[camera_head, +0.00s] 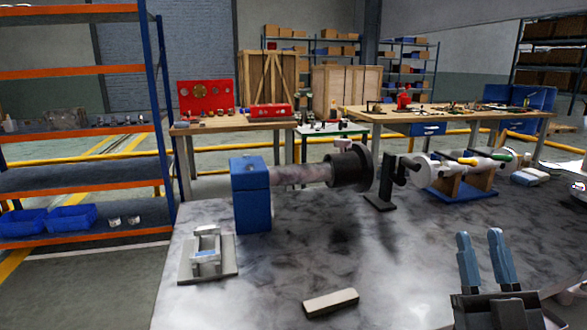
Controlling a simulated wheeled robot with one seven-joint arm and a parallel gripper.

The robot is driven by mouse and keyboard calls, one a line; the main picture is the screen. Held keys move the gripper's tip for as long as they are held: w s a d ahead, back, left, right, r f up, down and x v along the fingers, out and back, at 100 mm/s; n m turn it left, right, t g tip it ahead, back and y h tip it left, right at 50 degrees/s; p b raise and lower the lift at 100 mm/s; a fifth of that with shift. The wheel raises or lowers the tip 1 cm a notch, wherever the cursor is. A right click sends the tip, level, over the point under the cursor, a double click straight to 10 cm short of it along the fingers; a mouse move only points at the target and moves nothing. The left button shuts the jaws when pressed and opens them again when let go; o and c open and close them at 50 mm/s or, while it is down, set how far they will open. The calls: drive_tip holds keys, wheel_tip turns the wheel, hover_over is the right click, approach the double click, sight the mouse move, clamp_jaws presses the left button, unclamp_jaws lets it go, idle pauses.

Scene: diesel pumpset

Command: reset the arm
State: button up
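My gripper (481,242) shows at the lower right, in front of the marble-patterned table (330,245). Its two blue fingers point up and stand apart with a gap between them. I see nothing between the fingers. The rest of my arm is mostly outside the picture.
A blue block (251,200) carries a shaft with a dark flanged cylinder (347,170). A black stand (384,182) and a blue-based rack (462,188) are to the right. A grey fixture (207,255) and a pale bar (331,303) lie nearer.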

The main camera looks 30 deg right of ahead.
drive_tip(key=s+a+f+n+g+y, duration=0.2)
drive_tip(key=s+a+f+g+y, duration=0.3)
drive_tip(key=s+a+f+y, duration=0.4)
drive_tip(key=s+a+f+n+g+y, duration=0.1)
drive_tip(key=s+a+f+g+y, duration=0.4)
drive_tip(key=s+a, duration=0.65)
wheel_tip(320, 180, down, 11)
drive_tip(key=w+t+b, duration=0.1)
drive_tip(key=b, duration=0.9)
wheel_tip(320, 180, up, 15)
drive_tip(key=p, duration=1.5)
drive_tip(key=shift+a, duration=0.2)
